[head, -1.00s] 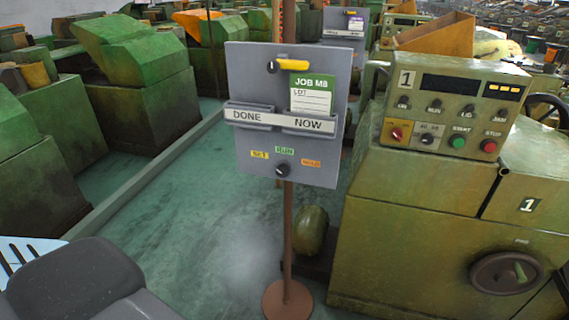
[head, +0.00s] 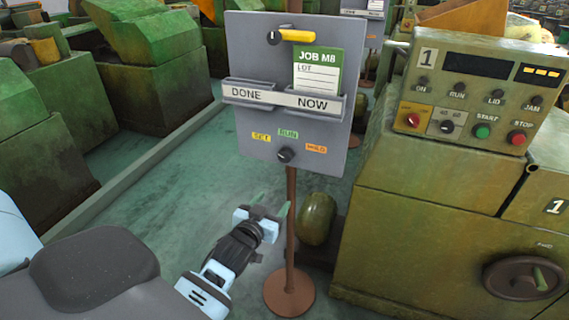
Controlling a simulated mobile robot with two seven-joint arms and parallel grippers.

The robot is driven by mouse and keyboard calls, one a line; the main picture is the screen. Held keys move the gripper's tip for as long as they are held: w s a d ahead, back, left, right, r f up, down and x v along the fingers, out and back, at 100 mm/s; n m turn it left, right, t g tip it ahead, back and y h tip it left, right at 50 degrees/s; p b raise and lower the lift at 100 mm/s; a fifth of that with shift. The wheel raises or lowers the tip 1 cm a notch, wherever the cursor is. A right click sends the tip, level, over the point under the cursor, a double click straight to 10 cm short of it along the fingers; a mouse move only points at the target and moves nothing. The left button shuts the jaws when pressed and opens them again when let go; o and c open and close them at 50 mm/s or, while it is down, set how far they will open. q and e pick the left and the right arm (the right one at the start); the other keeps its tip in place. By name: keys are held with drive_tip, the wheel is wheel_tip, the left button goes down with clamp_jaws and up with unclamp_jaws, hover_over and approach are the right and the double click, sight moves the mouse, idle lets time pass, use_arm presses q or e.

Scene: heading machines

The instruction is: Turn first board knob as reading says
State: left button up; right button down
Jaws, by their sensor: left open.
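The grey board (head: 255,60) stands on a brown post. Its small black knob (head: 285,155) sits low in the middle, below the labels SET (head: 261,138), RUN (head: 288,133) and HOLD (head: 316,149). I cannot tell for sure which label the knob points to. A green and white JOB M8 card (head: 317,72) is in the NOW pocket; the DONE pocket (head: 248,95) looks empty. My left gripper (head: 268,212) is open and empty, below and left of the knob, clear of the board. My right gripper is not in view.
A green machine marked 1 (head: 430,190) stands at right. Its panel (head: 470,90) has a dark display, amber bars, small knobs and START and STOP buttons. The post's round foot (head: 290,291) and a green rounded object (head: 318,219) are on the floor. Green machines (head: 150,70) line the left.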

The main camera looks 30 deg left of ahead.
use_arm(q)
drive_tip(key=n+t+y, duration=0.1)
drive_tip(key=y, duration=0.1)
approach(284, 158)
drive_tip(key=x, duration=0.7)
drive_tip(key=shift+a, duration=0.1)
drive_tip(key=shift+x, duration=0.75)
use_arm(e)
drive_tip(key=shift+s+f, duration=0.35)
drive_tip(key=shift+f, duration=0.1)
use_arm(q)
drive_tip(key=c, duration=0.9)
drive_tip(key=shift+c, duration=0.4)
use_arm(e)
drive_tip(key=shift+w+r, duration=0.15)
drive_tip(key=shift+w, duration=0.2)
